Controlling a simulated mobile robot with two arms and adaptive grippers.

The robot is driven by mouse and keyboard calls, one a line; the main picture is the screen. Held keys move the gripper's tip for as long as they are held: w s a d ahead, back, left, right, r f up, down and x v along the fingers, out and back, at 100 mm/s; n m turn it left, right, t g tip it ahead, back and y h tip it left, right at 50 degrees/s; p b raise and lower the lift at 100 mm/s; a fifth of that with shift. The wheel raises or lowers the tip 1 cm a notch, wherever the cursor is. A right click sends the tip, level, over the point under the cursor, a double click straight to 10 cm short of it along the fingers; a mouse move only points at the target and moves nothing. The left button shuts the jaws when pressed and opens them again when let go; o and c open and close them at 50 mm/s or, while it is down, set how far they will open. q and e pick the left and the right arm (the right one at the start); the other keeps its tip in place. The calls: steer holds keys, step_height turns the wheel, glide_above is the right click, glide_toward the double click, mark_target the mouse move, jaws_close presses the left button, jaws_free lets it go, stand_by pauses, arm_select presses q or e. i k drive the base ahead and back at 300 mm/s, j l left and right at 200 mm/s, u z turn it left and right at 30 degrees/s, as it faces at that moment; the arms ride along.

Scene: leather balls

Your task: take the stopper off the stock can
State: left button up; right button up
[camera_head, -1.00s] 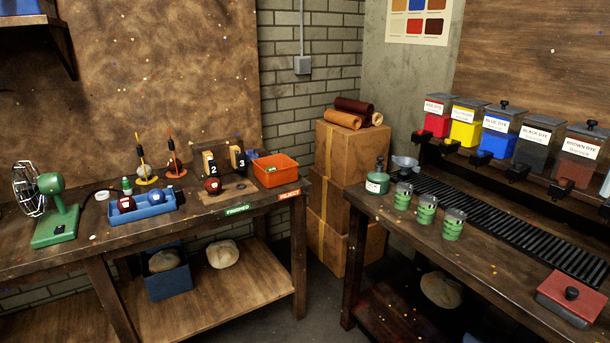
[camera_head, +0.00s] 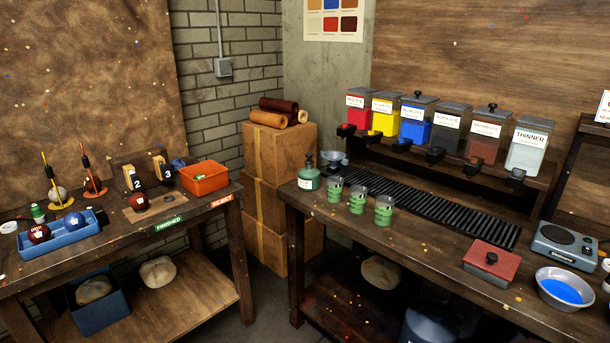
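A dark green can (camera_head: 309,181) with a small white label stands upright at the far left end of the right-hand workbench. It looks like the stock can, but its label is too small to read. Neither of my grippers is in view.
Several green-banded cups (camera_head: 357,199) stand right of the can, in front of a black ribbed rack (camera_head: 430,205). Dye bins (camera_head: 416,122) line the back. A red lidded box (camera_head: 492,262), a hot plate (camera_head: 566,245) and a blue-filled bowl (camera_head: 565,290) are at the right.

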mark_target(308, 155)
steer(key=i+j+z, duration=0.1)
steer(key=i+j, duration=0.35)
steer(key=i, duration=0.2)
steer(key=i+j+z, duration=0.1)
steer(key=i+j, duration=0.4)
steer(key=i, duration=0.15)
